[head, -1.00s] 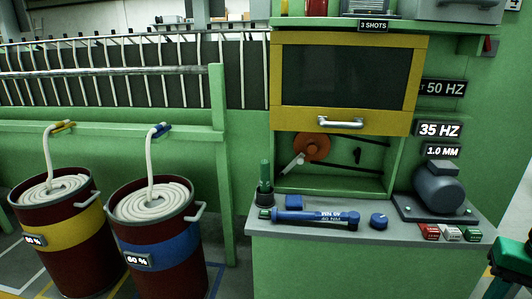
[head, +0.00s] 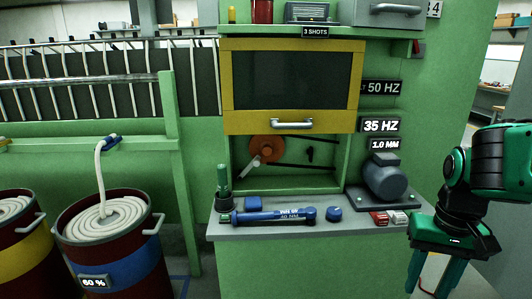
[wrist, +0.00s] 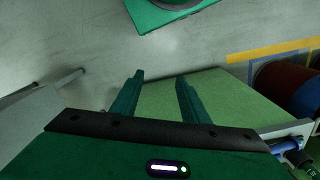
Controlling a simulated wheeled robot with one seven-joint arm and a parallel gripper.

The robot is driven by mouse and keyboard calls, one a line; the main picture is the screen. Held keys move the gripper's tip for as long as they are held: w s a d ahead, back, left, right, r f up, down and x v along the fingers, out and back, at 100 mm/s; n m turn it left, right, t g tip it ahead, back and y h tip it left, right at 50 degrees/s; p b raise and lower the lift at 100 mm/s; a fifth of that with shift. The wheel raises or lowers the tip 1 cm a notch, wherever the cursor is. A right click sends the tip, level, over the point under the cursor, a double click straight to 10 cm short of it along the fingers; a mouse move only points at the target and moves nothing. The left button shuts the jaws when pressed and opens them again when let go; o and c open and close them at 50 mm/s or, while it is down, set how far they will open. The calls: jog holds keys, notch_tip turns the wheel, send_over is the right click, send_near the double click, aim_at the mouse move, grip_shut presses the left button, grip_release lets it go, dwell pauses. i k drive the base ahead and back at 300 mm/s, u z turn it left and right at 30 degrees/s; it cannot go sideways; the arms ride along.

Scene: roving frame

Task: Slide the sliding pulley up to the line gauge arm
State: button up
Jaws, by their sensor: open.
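In the head view, an open bay under the raised yellow-framed door (head: 292,83) holds an orange pulley wheel (head: 266,148) with a pale arm (head: 249,168) slanting down-left. To its right are dark bars and a small dark part (head: 310,153). I cannot tell which part is the sliding pulley or which is the line gauge arm. My gripper (head: 438,272) hangs at the far right, pointing down, in front of and right of the bench, well away from the bay. It is open and empty. In the wrist view its green fingers (wrist: 160,80) are apart.
The grey bench top (head: 285,233) carries a blue torque wrench (head: 275,215), a green-handled tool (head: 222,180), a blue knob (head: 334,213) and a grey motor (head: 385,178). The door handle (head: 292,124) juts out above the bay. Drums of white sliver (head: 110,240) stand left.

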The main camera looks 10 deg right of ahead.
aim_at(270, 148)
jog(key=u, duration=1.95)
jog(key=i, duration=0.65)
jog(key=z, duration=1.7)
